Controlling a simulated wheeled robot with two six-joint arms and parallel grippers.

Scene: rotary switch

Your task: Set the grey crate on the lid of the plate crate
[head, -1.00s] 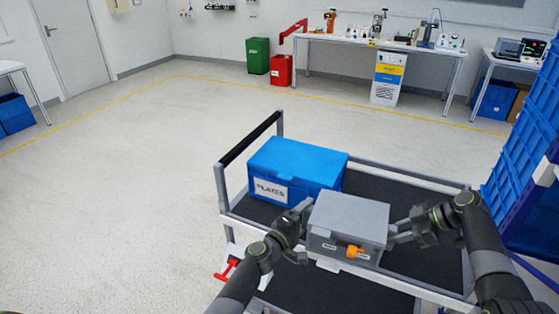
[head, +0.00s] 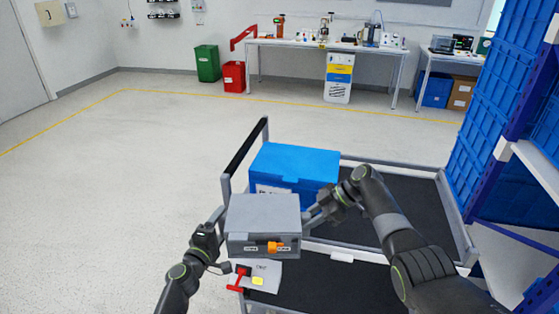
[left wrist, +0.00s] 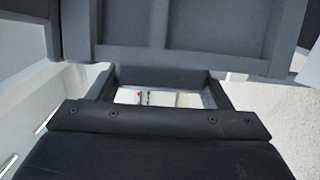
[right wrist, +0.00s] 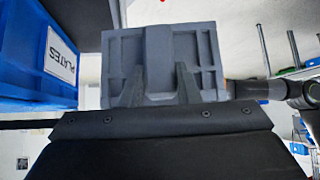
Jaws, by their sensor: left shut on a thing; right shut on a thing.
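The grey crate (head: 264,211), with a closed lid and an orange latch on its front, is held between my two grippers. My left gripper (head: 220,216) is shut on its left side and my right gripper (head: 310,214) is shut on its right side. The right wrist view shows the fingers on the crate's ribbed end wall (right wrist: 205,50). The blue plate crate (head: 295,163) stands on the cart behind the grey crate, which hides part of its front and label. Its PLATES label (right wrist: 61,55) shows in the right wrist view. Its lid is closed and bare.
The cart (head: 400,208) has a dark deck, free to the right of the plate crate, and a black handle (head: 246,155) at its left. A red lever (head: 239,280) sits at its front. A rack of blue crates (head: 500,110) stands at the right. The floor at left is clear.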

